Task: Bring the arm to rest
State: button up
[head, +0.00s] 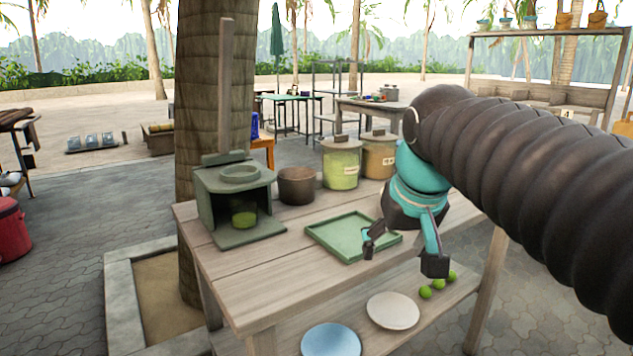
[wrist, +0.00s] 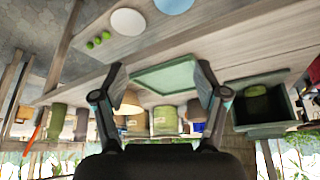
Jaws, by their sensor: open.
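My gripper (head: 403,256) is teal and black and hangs at the end of my dark ribbed arm, over the right part of the wooden table (head: 240,290). Its two fingers are spread apart with nothing between them. The right finger is over the table's front edge, and the left finger overlaps the green tray (head: 338,232) in the head view. The wrist view is upside down; there my gripper (wrist: 160,76) is open and the tray (wrist: 165,78) shows empty between and beyond the fingertips. Whether the fingers touch the tray, I cannot tell.
A dark green box-like stand (head: 208,208) with a green jar (head: 243,216) inside and a brown pot (head: 296,186) stand at the table's back left. Lidded jars (head: 341,165) stand behind the tray. Plates (head: 393,310) and small green fruits (head: 425,292) lie on the lower shelf.

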jog(key=s+d+f, duration=0.4)
jog(key=s+f, duration=0.9)
jog(key=f, duration=0.3)
jog(key=shift+s+f+m, duration=0.3)
jog(key=shift+f+m, duration=0.1)
dwell(0.3)
